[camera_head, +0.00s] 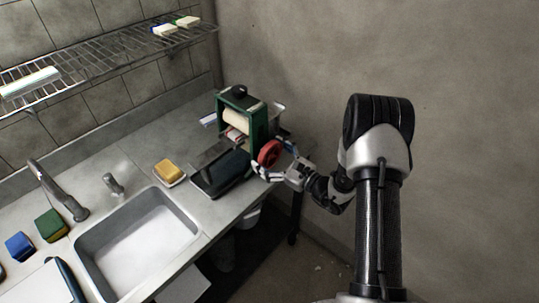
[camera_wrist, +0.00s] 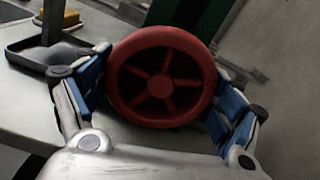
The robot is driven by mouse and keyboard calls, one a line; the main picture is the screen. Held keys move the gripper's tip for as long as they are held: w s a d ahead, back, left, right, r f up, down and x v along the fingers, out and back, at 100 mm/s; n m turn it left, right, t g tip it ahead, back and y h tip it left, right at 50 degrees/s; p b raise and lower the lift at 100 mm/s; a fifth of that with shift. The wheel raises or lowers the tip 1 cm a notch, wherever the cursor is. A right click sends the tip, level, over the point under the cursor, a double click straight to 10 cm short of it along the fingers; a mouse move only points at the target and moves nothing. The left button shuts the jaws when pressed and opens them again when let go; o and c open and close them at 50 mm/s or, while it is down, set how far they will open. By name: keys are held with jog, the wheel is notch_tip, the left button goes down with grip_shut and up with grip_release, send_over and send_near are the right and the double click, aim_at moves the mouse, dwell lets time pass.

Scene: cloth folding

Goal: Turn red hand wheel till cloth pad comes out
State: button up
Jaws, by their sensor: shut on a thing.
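The red hand wheel (camera_head: 269,154) is mounted on the right side of a green machine frame (camera_head: 221,108) on the counter. In the head view the machine has a pale roller (camera_head: 236,121) between its green walls. My gripper (camera_head: 272,163) reaches in from the right and is at the wheel. In the wrist view the wheel (camera_wrist: 160,84) faces me with its spokes and hub showing. The blue-padded fingers of my gripper (camera_wrist: 160,95) stand one on each side of its rim, shut on it. I cannot make out a cloth pad clearly.
A dark tray (camera_head: 222,175) stands before the machine. A yellow sponge (camera_head: 167,170) on a dish lies left of it. The sink (camera_head: 137,240), faucet (camera_head: 57,188) and more sponges are farther left. A wire shelf (camera_head: 100,60) hangs above. A wall (camera_head: 400,60) bounds the right.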

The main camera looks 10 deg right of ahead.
jog(key=shift+m, duration=0.3)
jog(key=m+p, duration=0.2)
jog(key=m, duration=0.2)
jog(key=shift+m, duration=0.4)
jog(key=m+p, duration=0.1)
jog(key=m, duration=0.3)
jog(key=shift+s+m+p, duration=0.1)
jog(key=shift+m+p, duration=0.2)
jog(key=shift+p, duration=0.1)
jog(key=m+p, duration=0.1)
jog(key=m, duration=0.4)
jog(key=shift+a+r+p, duration=0.1)
jog(key=shift+p, duration=0.3)
jog(key=m+p, duration=0.1)
jog(key=m, duration=0.3)
jog(key=shift+m, duration=0.4)
jog(key=o, duration=0.9)
